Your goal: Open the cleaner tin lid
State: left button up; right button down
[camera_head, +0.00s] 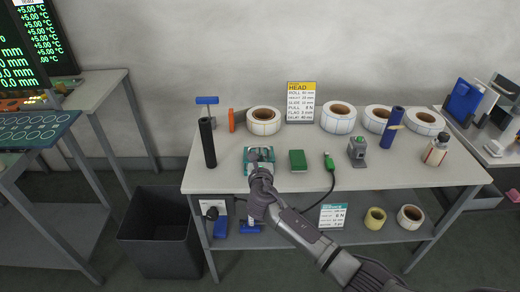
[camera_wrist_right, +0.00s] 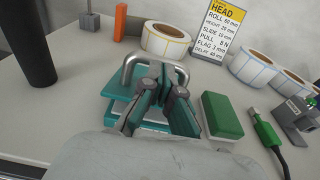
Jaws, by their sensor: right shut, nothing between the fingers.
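A low teal tin (camera_head: 247,170), which I take for the cleaner tin, sits on the table near its front left. In the right wrist view, the tin (camera_wrist_right: 117,106) has a flat teal top and a bent metal handle (camera_wrist_right: 129,70). My right gripper (camera_head: 261,155) is over the tin. In the wrist view, its fingers (camera_wrist_right: 161,72) are shut and empty, with their tips close to the handle's crossbar. I cannot tell whether they touch it. The fingers hide the middle of the tin, and the lid looks down. My left gripper is not in view.
A green block (camera_head: 298,160) lies just right of the tin, then a green-ended cable (camera_head: 329,161). A black cylinder (camera_head: 207,142) stands to the left. Label rolls (camera_head: 264,121) and a sign (camera_head: 300,102) line the back. A dark bin (camera_head: 160,240) stands on the floor at left.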

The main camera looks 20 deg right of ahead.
jog(key=r+g+p, duration=0.1)
jog(key=p, duration=0.3)
jog(key=w+r+g+p, duration=0.1)
jog(key=r+p, duration=0.1)
jog(key=p, duration=0.1)
jog(key=shift+w+d+y+p, duration=0.2)
jog(key=shift+y+p, duration=0.1)
jog(key=shift+p, duration=0.1)
jog(key=shift+w+d, duration=0.1)
jog(key=shift+w, duration=0.05)
jog(key=w+d+r+p, duration=0.1)
jog(key=w+d+r, duration=0.1)
jog(key=w, duration=0.6)
jog(key=shift+r+p, duration=0.3)
jog(key=shift+r, duration=0.35)
jog(key=shift+w+d+f, duration=0.1)
